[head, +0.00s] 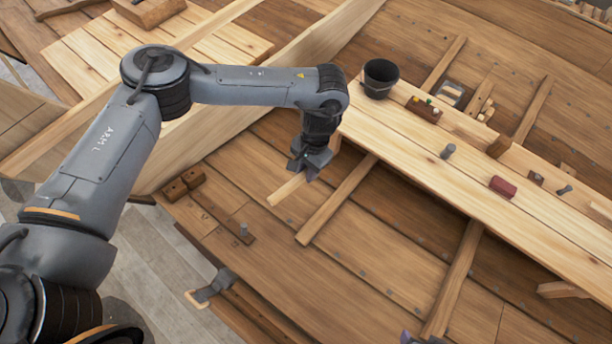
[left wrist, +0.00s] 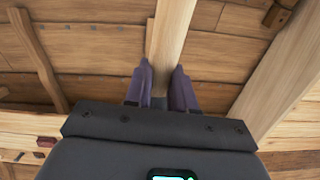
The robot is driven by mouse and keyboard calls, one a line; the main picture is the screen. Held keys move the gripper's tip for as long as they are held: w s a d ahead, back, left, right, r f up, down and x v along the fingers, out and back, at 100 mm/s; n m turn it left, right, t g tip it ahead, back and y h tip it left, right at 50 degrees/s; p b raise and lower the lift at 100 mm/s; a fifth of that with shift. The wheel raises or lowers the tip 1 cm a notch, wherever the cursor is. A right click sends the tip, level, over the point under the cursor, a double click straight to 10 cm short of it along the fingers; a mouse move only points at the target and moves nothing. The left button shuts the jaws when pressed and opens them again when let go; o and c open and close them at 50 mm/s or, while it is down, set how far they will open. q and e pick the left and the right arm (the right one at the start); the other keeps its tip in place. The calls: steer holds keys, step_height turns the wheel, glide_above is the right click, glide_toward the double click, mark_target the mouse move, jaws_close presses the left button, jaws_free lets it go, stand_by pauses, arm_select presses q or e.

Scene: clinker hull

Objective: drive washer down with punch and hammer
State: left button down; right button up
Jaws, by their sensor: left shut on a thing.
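My left gripper (head: 308,172) is over the hull planking, shut on a pale wooden strip (head: 286,189). In the left wrist view the strip (left wrist: 172,35) runs up between the two purple fingers (left wrist: 160,88). A small purple and grey part at the bottom edge of the head view may be my right gripper (head: 407,337); its jaws are cut off. I cannot make out the washer. A short grey metal piece (head: 447,151) stands on the plank bench, perhaps the punch. A grey-headed tool or clamp (head: 212,287) is at the hull's lower left edge; I cannot tell which.
The plank bench (head: 400,128) holds a dark bucket (head: 379,78), a dark red block (head: 502,187) and small wooden parts. A wooden rib (head: 335,202) crosses the hull close beside the gripper.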

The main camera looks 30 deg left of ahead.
arm_select(q)
steer(key=w+a+f+b, duration=0.3)
steer(key=a+f, duration=0.6)
steer(key=f, duration=0.2)
steer(key=s+a+f+n+b, duration=0.1)
steer(key=s+a+f+b, duration=0.3)
steer(key=s+f, duration=0.5)
steer(key=s+a+f+b, duration=0.3)
steer(key=s+a+f, duration=0.5)
steer(key=f, duration=0.4)
steer(key=shift+s+a+n+g+b, duration=0.15)
steer(key=shift+s+n+g+b, duration=0.25)
steer(key=shift+s, duration=0.05)
arm_select(e)
step_height(320, 180, down, 11)
arm_select(q)
steer(key=shift+f, duration=0.1)
arm_select(e)
steer(key=shift+w, duration=0.1)
